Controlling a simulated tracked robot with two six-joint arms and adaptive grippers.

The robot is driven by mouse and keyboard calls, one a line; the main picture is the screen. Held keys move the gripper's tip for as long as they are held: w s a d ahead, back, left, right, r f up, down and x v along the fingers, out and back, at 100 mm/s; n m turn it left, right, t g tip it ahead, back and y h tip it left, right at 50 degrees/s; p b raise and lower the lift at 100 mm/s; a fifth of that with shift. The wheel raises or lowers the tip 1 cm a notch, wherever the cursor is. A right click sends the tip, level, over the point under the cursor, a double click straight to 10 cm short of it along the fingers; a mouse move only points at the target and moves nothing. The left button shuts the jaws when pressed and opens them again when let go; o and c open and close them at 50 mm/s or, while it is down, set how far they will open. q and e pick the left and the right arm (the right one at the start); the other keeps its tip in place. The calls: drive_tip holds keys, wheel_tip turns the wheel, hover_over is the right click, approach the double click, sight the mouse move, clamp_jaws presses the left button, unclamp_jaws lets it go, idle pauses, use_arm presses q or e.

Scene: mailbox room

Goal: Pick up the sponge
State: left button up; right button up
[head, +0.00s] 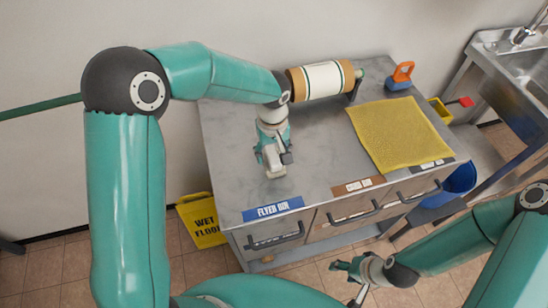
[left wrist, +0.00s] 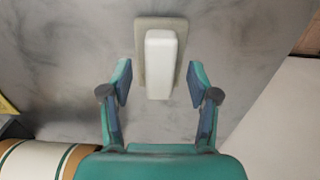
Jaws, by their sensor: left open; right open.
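A pale block, white on a wider beige base, lies on the grey counter (head: 310,150) and looks like the sponge (head: 275,170). In the left wrist view the sponge (left wrist: 161,62) is upright in the picture, with its near end between the fingertips. My left gripper (head: 274,156) is above it and open, a finger on each side with visible gaps; it also shows in the left wrist view (left wrist: 160,80). In the head view the gripper hides part of the sponge. My right gripper (head: 350,280) is open and empty, low in front of the cabinet.
A striped roll (head: 322,80) lies at the counter's back, beside my left arm. A yellow mat (head: 402,133) covers the right side, with an orange-and-blue item (head: 400,76) behind it. Drawers with handles (head: 277,240) line the front. A blue bin (head: 460,181) stands right; a yellow wet-floor sign (head: 202,220) stands left.

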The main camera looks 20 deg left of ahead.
use_arm(q)
drive_tip(key=shift+f, duration=0.75)
clamp_jaws()
drive_tip(key=shift+r, duration=0.15)
